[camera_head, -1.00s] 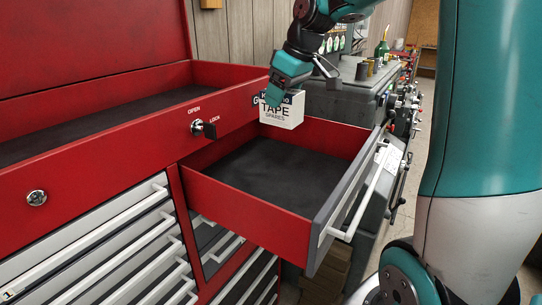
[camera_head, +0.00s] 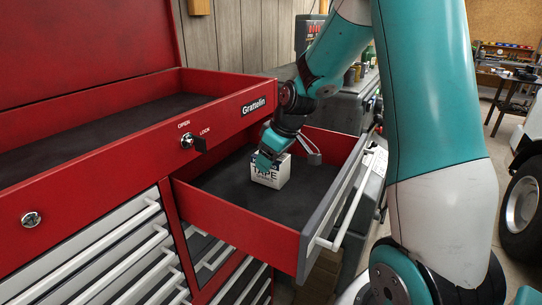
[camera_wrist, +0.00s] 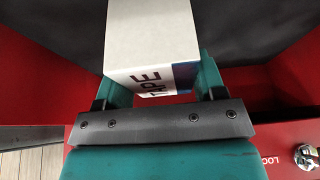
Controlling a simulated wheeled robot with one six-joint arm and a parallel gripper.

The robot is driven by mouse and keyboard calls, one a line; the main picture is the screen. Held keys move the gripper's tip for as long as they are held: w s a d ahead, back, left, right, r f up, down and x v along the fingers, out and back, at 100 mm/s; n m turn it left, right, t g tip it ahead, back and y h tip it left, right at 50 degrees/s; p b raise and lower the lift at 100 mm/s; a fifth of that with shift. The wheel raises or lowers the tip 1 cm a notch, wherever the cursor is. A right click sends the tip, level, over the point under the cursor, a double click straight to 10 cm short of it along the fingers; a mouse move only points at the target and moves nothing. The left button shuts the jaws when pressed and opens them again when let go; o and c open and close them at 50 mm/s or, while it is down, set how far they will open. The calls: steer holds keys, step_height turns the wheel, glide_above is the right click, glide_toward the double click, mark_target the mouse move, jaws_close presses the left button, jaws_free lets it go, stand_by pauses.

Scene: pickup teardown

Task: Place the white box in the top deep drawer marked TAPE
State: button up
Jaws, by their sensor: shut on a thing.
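The white box (camera_head: 270,171), printed TAPE, is inside the open top drawer of the red tool chest. It also shows in the wrist view (camera_wrist: 150,38), between the two teal fingers. My gripper (camera_head: 268,158) is shut on the upper part of the box and points down into the drawer. The drawer (camera_head: 235,207) has red walls, a dark liner and a grey front with a white handle. The box is close to the liner; I cannot tell whether its bottom touches. No TAPE mark on the drawer front is readable.
The red chest's top tray (camera_head: 100,125) lies open at the left, with a lock (camera_head: 188,142) near the drawer. Narrower drawers with white handles (camera_head: 120,245) are below. The liner left and in front of the box is clear.

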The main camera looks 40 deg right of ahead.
steer(key=shift+f, duration=0.1)
steer(key=o, duration=1.2)
steer(key=shift+d+r, duration=0.1)
steer(key=shift+r, duration=0.4)
steer(key=b+v, duration=0.2)
steer(key=v, duration=0.9)
steer(key=shift+s, duration=0.2)
steer(key=shift+r, duration=0.1)
